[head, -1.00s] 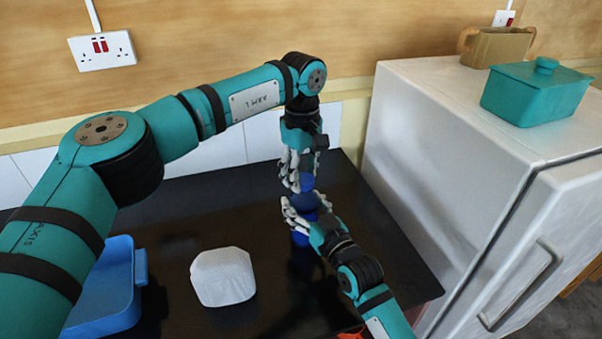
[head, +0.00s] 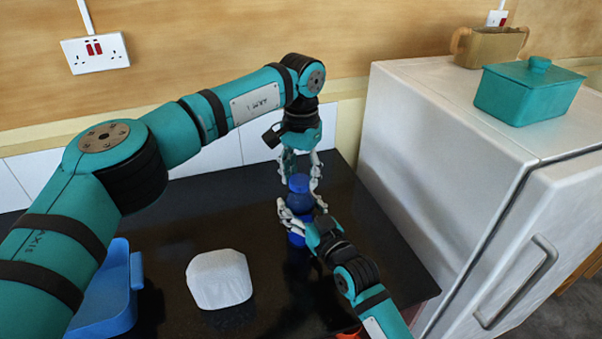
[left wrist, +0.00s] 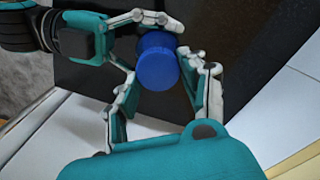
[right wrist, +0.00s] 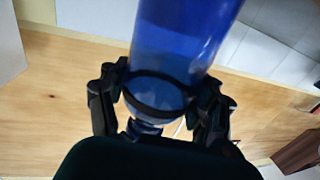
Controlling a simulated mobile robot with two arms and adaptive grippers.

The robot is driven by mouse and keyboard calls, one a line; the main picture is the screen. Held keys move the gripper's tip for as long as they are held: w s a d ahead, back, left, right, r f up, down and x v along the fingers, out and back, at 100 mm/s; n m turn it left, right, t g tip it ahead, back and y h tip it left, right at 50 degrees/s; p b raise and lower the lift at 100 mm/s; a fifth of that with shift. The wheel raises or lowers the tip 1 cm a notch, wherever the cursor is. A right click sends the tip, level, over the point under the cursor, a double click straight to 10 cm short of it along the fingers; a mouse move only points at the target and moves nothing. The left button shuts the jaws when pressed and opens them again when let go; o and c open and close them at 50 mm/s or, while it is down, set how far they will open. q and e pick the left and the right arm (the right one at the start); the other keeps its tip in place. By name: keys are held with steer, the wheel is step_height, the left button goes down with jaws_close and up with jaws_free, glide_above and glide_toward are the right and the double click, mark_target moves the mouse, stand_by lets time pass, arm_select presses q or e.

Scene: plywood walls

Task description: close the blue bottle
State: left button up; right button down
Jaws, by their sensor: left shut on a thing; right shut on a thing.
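The blue bottle (head: 297,240) stands upright over the dark worktop. Its blue cap (head: 300,183) is at the top, in line with the neck; I cannot tell how tightly it sits. My left gripper (head: 300,188) points down from above, its fingers shut on the cap from both sides. The left wrist view shows the round cap (left wrist: 157,55) between the fingers. My right gripper (head: 297,214) is shut around the bottle's body from the front right. In the right wrist view the translucent blue bottle (right wrist: 180,40) is between the fingers, which hide part of it.
A white rounded block (head: 219,280) lies on the worktop (head: 180,220) left of the bottle. A blue container (head: 105,300) is at the far left, partly behind my left arm. A white fridge (head: 430,150) stands right, bearing a teal lidded dish (head: 528,95) and a brown pot (head: 490,47).

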arm_select(q)
steer(key=o, duration=0.7)
steer(key=shift+r, duration=0.1)
steer(key=shift+r, duration=2.2)
steer(key=shift+c, duration=0.3)
